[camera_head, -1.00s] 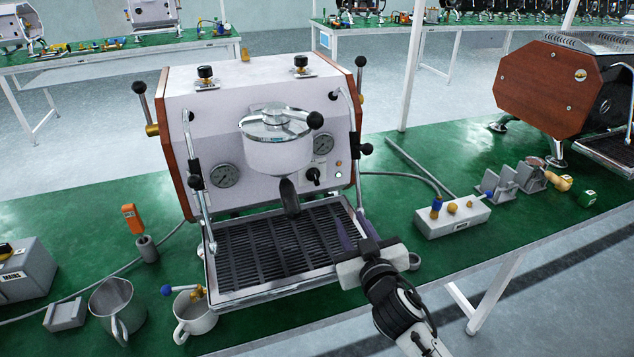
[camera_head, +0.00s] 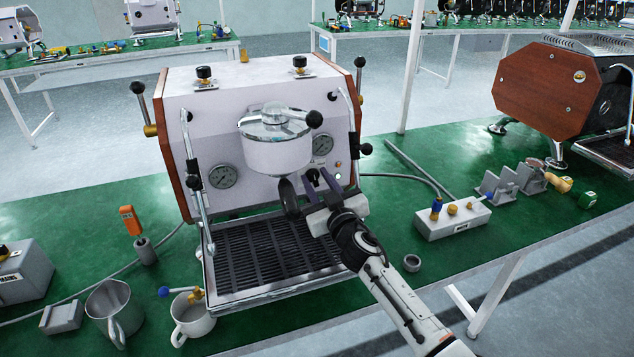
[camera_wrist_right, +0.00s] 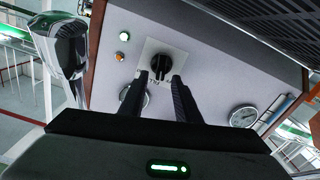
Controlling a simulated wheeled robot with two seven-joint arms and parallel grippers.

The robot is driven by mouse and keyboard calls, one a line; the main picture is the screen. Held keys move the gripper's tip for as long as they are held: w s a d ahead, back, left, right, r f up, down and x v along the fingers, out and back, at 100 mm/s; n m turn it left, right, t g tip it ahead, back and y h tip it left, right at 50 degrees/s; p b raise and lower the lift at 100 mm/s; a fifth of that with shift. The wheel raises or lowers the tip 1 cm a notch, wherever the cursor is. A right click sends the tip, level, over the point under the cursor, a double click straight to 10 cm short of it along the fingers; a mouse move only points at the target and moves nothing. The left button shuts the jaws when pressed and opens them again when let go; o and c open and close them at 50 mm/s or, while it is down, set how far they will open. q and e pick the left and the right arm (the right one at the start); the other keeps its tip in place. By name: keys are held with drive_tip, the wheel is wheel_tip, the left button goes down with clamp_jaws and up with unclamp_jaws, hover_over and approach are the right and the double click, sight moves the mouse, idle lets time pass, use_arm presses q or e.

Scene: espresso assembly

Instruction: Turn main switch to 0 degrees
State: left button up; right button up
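The main switch looks to be the black rotary knob (camera_wrist_right: 160,66) on a pale square plate on the espresso machine's front panel (camera_head: 218,130). In the head view my gripper partly covers the knob. My right gripper (camera_head: 320,183) is in front of the panel, right of the portafilter handle (camera_head: 289,196). In the right wrist view its two dark fingers (camera_wrist_right: 164,80) are apart and point at the knob, with their tips close to its two sides. I cannot tell whether they touch it. My left gripper is not in view.
The group head (camera_head: 277,140) and portafilter handle are close left of the gripper. The drip tray (camera_head: 210,278) lies below. A steam lever (camera_head: 358,130) stands to the right. A grey box labelled MAINS (camera_head: 25,270) is at far left.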

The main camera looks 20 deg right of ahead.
drive_tip(key=shift+w, duration=0.15)
drive_tip(key=shift+c, duration=0.2)
clamp_jaws()
drive_tip(key=shift+a+n, duration=0.1)
drive_tip(key=shift+n, duration=0.2)
drive_tip(key=n, duration=0.2)
drive_tip(key=n+b, duration=0.1)
drive_tip(key=n, duration=0.1)
drive_tip(key=shift+a+f, duration=0.2)
drive_tip(key=shift+a, duration=0.05)
drive_tip(key=shift+a+f+n+b, duration=0.15)
drive_tip(key=shift+n+b, duration=0.15)
drive_tip(key=shift+n, duration=0.5)
